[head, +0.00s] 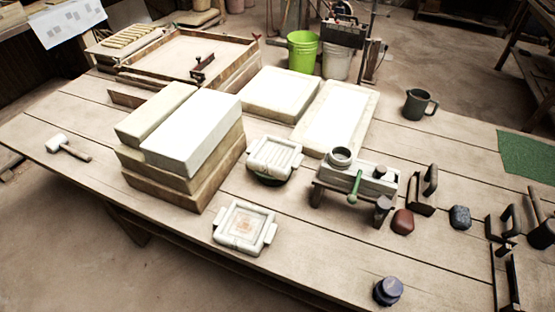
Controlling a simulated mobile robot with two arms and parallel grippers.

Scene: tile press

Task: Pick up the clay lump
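A rounded reddish-brown lump (402,222), which looks like clay, sits on the wooden table. It lies just right of a small pale press-like stand (362,180) with a green handle. A dark blue-grey lump (460,217) of similar size lies further right; I cannot tell whether it is clay too. Nothing covers either lump. Neither of my grippers can be made out in the head view.
Black-handled tools (424,192) stand behind the reddish lump, and more dark tools (505,270) crowd the right edge. A dark blue jar (388,291) is at the front. Two pale tile moulds (240,226) and stacked blocks (185,140) are left. Table between lump and jar is clear.

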